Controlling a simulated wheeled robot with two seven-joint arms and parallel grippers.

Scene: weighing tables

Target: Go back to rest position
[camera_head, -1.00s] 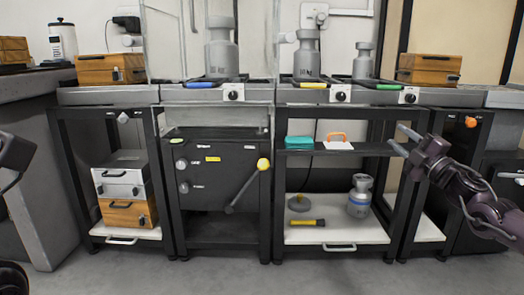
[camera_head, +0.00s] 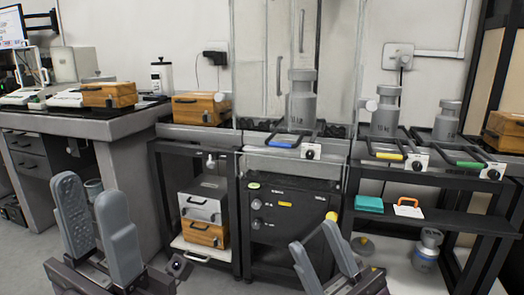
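My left gripper (camera_head: 98,232) is at the lower left, in front of the side bench. Its two grey fingers point up and stand apart with nothing between them. My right gripper (camera_head: 325,258) is at the bottom, right of centre, in front of the dark cabinet (camera_head: 285,232). Its two fingers are spread apart and empty. Neither gripper appears to touch any furniture.
Weighing tables carry grey metal weights (camera_head: 301,105) behind frames with coloured handles. A wooden box (camera_head: 201,108) stands at the table's left end. A teal box (camera_head: 369,204) lies on the right shelf.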

